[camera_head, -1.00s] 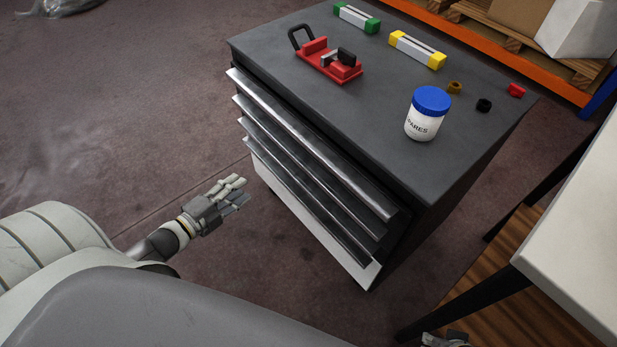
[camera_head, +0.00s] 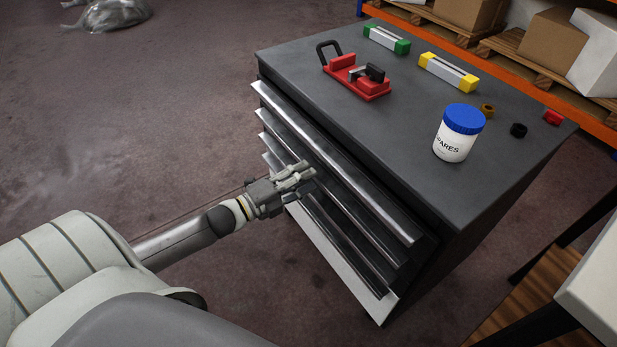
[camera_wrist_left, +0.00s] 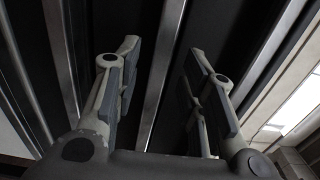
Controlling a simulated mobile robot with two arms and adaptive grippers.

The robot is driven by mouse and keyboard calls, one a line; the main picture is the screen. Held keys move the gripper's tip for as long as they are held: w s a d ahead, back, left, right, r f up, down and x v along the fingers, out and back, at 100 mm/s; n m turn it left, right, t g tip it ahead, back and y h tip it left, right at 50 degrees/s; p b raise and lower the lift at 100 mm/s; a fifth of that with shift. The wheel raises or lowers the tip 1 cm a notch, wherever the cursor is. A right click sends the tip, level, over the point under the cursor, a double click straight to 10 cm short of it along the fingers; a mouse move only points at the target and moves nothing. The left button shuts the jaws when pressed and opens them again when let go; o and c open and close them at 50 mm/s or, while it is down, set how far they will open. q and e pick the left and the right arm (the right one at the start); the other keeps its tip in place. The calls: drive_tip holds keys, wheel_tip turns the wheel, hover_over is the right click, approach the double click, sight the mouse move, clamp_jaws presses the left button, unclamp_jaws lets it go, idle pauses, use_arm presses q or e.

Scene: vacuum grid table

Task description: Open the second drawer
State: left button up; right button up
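The dark grey cabinet (camera_head: 390,140) has several stacked drawers with long metallic pull edges on its front. The second drawer (camera_head: 370,229) lies just under the top drawer (camera_head: 325,151), and all drawers look closed. My left gripper (camera_head: 306,176) is at the cabinet front, its fingertips by the second drawer's edge. In the left wrist view my left gripper (camera_wrist_left: 160,85) is open, with one metallic drawer edge (camera_wrist_left: 163,75) between its fingers and gaps on both sides. Part of the lower drawer edges is hidden behind the gripper. My right gripper is out of view.
On the cabinet top are a red clamp-like fixture (camera_head: 358,82), green-ended (camera_head: 386,40) and yellow-ended (camera_head: 447,72) blocks, a blue-lidded jar (camera_head: 458,133) and small rings. A white table (camera_head: 595,285) stands at right. The floor at left is mostly clear.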

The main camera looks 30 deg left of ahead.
use_arm(q)
drive_tip(key=shift+x, duration=0.8)
clamp_jaws()
